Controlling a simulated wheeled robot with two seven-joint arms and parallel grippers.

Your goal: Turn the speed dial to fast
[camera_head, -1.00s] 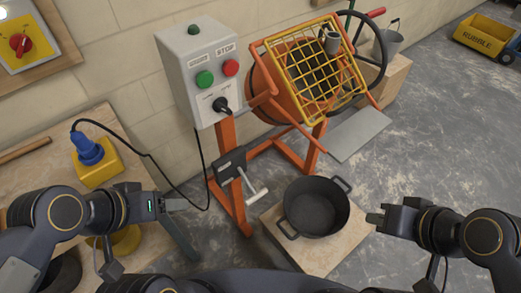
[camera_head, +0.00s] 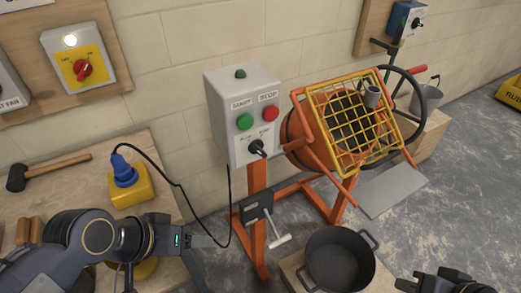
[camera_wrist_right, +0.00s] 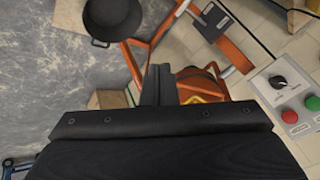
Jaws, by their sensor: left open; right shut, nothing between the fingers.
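The grey control box (camera_head: 222,125) stands on an orange post in the head view. Its black speed dial (camera_head: 257,148) sits below the green start button (camera_head: 245,121) and red stop button (camera_head: 270,112). The dial's small lettering and exact setting are unclear. The dial also shows at the right of the right wrist view (camera_wrist_right: 277,83). My left gripper (camera_head: 208,241) is open and empty, below and left of the box. My right gripper (camera_head: 402,285) is shut and empty at the bottom edge, well away from the dial; its fingers show in the right wrist view (camera_wrist_right: 157,84).
An orange mixer (camera_head: 299,142) with a yellow grid stands right of the box. The left bench holds a hammer (camera_head: 60,166) and a yellow block with a blue plug (camera_head: 125,170). A red rotary switch (camera_head: 82,69) is on the wall.

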